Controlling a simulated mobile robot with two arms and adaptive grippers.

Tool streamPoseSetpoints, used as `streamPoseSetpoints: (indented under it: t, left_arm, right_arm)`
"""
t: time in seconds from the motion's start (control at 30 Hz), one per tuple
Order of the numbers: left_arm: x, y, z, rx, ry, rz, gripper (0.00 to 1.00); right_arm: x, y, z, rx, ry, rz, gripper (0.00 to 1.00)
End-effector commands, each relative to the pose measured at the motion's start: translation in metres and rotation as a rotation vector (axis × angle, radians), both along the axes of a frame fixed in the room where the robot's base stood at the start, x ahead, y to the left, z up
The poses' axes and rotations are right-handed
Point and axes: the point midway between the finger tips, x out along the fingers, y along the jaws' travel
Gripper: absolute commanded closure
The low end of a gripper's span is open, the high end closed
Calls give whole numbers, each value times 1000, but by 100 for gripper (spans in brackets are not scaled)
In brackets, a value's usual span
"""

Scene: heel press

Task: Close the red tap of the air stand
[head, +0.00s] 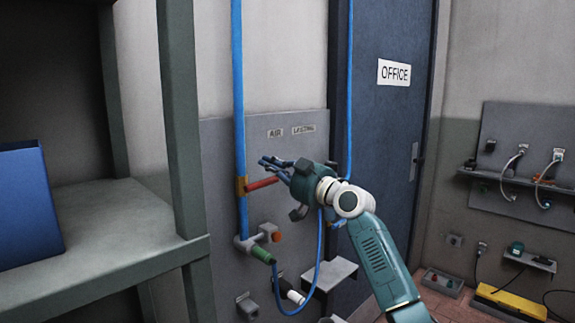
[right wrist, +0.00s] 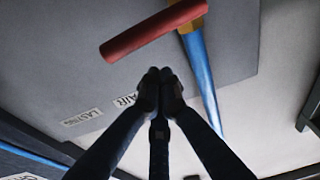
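The red tap (head: 262,183) is a bar-shaped handle on a brass fitting (head: 240,187) of the vertical blue pipe at the air stand. The handle points sideways, roughly across the pipe. My right gripper (head: 268,163) is just above and to the right of the handle in the head view. In the right wrist view the red tap (right wrist: 155,30) lies beyond the fingertips, and the right gripper (right wrist: 160,78) has its fingers together with nothing between them. I cannot tell whether they touch the handle. My left gripper is not in view.
The grey panel (head: 225,150) carries AIR and LASTING labels. Below the tap are a green-ended connector (head: 262,255), an orange knob (head: 277,237) and a looping blue hose (head: 318,265). A shelf (head: 110,225) with a blue box (head: 25,200) stands left; the OFFICE door (head: 385,130) is behind.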

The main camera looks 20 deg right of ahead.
Motion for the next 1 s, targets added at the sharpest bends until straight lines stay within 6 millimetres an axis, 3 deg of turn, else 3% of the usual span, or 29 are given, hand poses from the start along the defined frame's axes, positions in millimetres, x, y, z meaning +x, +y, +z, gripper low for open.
streamPoseSetpoints:
  t: [0.03, 0.1, 0.5, 0.7, 1.0]
  left_arm:
    - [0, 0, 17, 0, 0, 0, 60]
    - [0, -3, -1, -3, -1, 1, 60]
    - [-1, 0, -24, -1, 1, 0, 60]
    - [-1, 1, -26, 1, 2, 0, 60]
    - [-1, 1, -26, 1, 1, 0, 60]
  right_arm:
    - [1, 4, 19, 2, -2, 0, 100]
    - [-13, -4, 1, -3, 1, -4, 100]
    - [-81, -28, -7, -2, -1, -2, 100]
    - [-92, -31, -7, 0, 1, -1, 100]
    - [-92, -32, -6, 1, 1, -1, 100]
